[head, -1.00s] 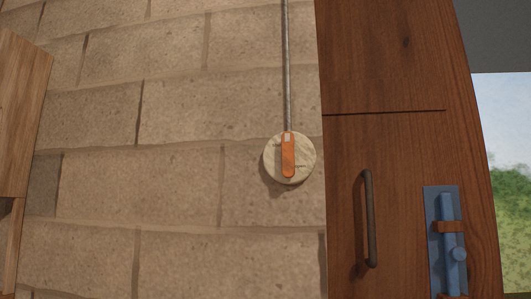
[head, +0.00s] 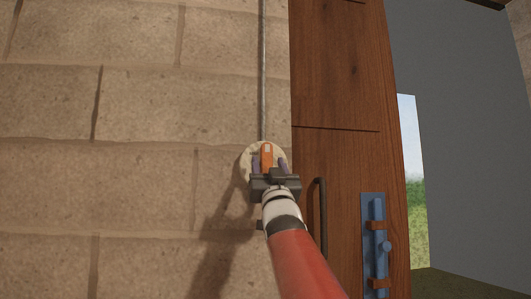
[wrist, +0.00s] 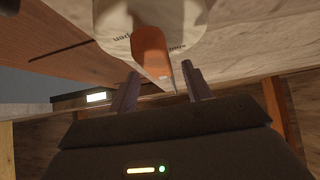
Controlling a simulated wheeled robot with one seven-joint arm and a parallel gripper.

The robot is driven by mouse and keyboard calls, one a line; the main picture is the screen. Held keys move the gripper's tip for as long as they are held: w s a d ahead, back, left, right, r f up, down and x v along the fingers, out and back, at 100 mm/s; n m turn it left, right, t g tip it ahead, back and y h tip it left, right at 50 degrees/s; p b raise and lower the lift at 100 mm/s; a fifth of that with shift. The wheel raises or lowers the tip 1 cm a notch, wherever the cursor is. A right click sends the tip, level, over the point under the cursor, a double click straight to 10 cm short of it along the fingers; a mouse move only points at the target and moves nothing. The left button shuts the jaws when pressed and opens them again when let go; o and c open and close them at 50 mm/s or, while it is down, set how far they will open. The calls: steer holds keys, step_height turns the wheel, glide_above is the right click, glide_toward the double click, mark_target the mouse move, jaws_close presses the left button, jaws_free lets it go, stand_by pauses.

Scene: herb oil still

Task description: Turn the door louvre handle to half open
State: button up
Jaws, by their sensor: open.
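The louvre handle (head: 267,152) is a short orange lever with a pale mark near its upper end, standing about upright on a round cream plate (head: 247,154) on the stone wall. A thin grey rod (head: 262,70) runs up from it. My gripper (head: 269,161) is open in front of the plate, with one finger on either side of the lever; its lower part is hidden. In the wrist view the lever (wrist: 152,52) reaches toward the gap between my open fingertips (wrist: 160,70). I cannot tell whether they touch it. Dark lettering on the plate (wrist: 115,18) is only partly readable.
Right of the plate is a wooden door (head: 335,85) with a dark pull handle (head: 320,215) and a blue bolt (head: 374,245). The pull handle is close beside my arm. Bare stone wall (head: 120,100) lies to the left.

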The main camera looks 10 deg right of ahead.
steer(key=shift+p+x, duration=0.45)
steer(key=shift+x, duration=0.7)
steer(key=c, duration=1)
steer(key=shift+m+h, duration=0.5)
steer(key=shift+m, duration=0.1)
steer(key=m+g+h, duration=0.1)
steer(key=m+h, duration=0.4)
steer(key=shift+m, duration=0.3)
steer(key=m+g+h, duration=0.2)
steer(key=m, duration=0.1)
steer(key=m+g+h, duration=0.2)
steer(key=m+h, duration=0.1)
steer(key=m, duration=0.1)
steer(key=m+g+h, duration=0.2)
steer(key=m, duration=0.1)
steer(key=shift+d+f+m+h, duration=0.1)
steer(key=shift+d+m+h, duration=0.1)
steer(key=shift+m+h, duration=0.2)
steer(key=shift+o, duration=0.2)
